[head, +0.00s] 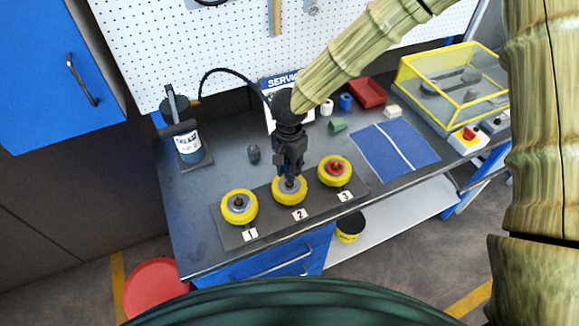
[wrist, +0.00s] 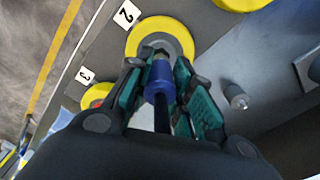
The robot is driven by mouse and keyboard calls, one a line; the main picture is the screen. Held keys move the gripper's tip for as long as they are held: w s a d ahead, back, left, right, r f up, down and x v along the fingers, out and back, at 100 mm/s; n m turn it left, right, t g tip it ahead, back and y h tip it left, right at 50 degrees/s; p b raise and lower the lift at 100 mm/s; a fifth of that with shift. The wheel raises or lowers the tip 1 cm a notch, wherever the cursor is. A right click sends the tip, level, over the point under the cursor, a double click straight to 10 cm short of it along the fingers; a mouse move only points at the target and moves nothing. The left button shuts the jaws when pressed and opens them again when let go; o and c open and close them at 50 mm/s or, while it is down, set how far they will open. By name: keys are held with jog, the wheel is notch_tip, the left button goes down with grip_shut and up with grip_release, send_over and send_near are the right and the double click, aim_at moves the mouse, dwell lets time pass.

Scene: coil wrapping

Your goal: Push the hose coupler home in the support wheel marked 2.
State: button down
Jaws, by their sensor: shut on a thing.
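The support wheel marked 2 (head: 277,187) is a yellow ring with a grey hub, in the middle of three on a dark plate; in the wrist view it (wrist: 181,28) lies just beyond my fingertips. My gripper (head: 289,174) points down over this wheel. In the wrist view my gripper (wrist: 158,68) is shut on the blue hose coupler (wrist: 160,78), with a black hose running back from it. The coupler's metal end is at the wheel's hub. How deep it sits in the hub is hidden.
Wheel 1 (head: 239,207) stands left and wheel 3 (head: 335,170) right, close by. The hose arcs to a grease pump (head: 187,135) at the bench's left. A small grey cylinder (head: 254,153) stands behind wheel 1. A blue mat (head: 395,155) lies to the right.

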jog(key=shift+f, duration=0.65)
jog(key=c, duration=1.2)
grip_release()
notch_tip(320, 180, up, 12)
